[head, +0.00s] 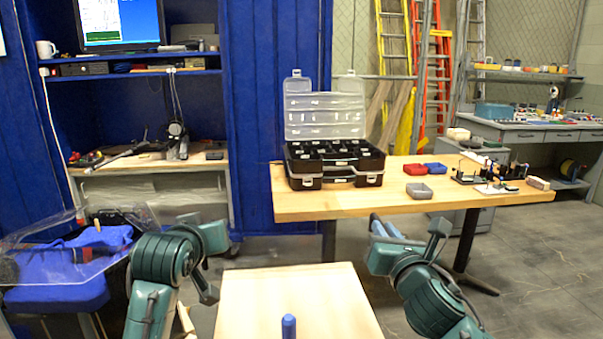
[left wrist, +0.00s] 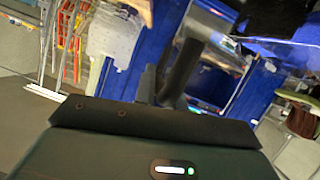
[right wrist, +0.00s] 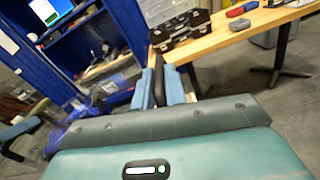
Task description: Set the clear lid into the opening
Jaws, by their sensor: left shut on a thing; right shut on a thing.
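The clear lid (head: 35,238) is a large see-through sheet at the far left of the head view, tilted in front of blue cloth-like shapes. It also shows at the upper right of the left wrist view (left wrist: 285,55). My left gripper (left wrist: 175,85) is shut, apparently on the lid's edge; my own arm hides the grip in the head view. I cannot make out the opening.
A light wooden top (head: 250,300) with a blue peg (head: 288,327) stands low in front. Behind it, a wooden table (head: 400,203) bears a black case (head: 335,160) and small bins. Blue shelving (head: 240,120) stands at the left. Grey floor (head: 545,270) is open at the right.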

